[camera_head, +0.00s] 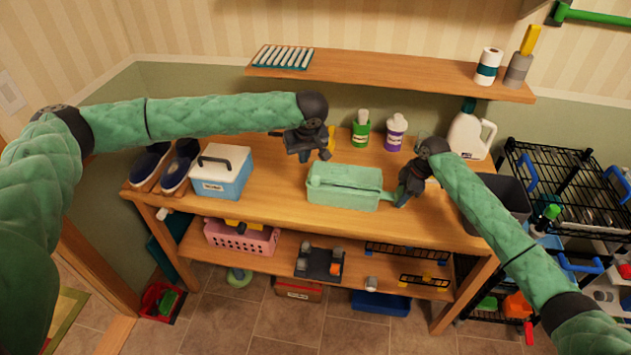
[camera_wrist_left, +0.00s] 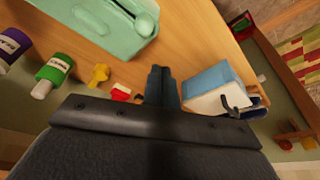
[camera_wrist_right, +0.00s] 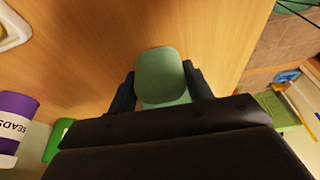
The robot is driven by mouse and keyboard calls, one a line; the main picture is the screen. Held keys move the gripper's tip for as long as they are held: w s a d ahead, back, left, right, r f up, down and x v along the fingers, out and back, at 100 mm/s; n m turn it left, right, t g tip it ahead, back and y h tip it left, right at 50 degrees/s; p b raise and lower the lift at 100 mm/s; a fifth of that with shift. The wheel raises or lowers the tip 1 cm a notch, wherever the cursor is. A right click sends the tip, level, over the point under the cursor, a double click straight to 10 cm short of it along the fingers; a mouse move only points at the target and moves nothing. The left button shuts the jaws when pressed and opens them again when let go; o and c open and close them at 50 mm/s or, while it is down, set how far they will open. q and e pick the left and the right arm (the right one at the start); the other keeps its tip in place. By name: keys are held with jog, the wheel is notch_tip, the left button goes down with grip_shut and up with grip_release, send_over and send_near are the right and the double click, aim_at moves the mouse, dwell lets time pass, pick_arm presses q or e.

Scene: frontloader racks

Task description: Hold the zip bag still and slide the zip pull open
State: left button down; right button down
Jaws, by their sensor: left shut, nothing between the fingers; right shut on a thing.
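The zip bag (camera_head: 343,194) is a mint-green, box-like pouch on the table top, with a long recess along its top. It also shows at the top of the left wrist view (camera_wrist_left: 88,36). A rounded pale-green piece (camera_wrist_left: 146,23), perhaps the zip pull, lies at one end of the recess. My right gripper (camera_head: 402,198) is shut on a green tab (camera_wrist_right: 162,78) at the bag's right end; its fingers flank the tab. My left gripper (camera_head: 303,154) is shut and empty, above the table behind and left of the bag, apart from it.
A blue-and-white cooler box (camera_head: 222,180) and dark shoes (camera_head: 180,165) stand left of the bag. A green bottle (camera_head: 360,132), a purple bottle (camera_head: 396,134) and a white jug (camera_head: 465,138) stand behind. A shelf (camera_head: 400,78) hangs above. The tabletop front is clear.

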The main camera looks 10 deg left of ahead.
pick_arm(q)
notch_tip(320, 180, down, 9)
dwell(0.8)
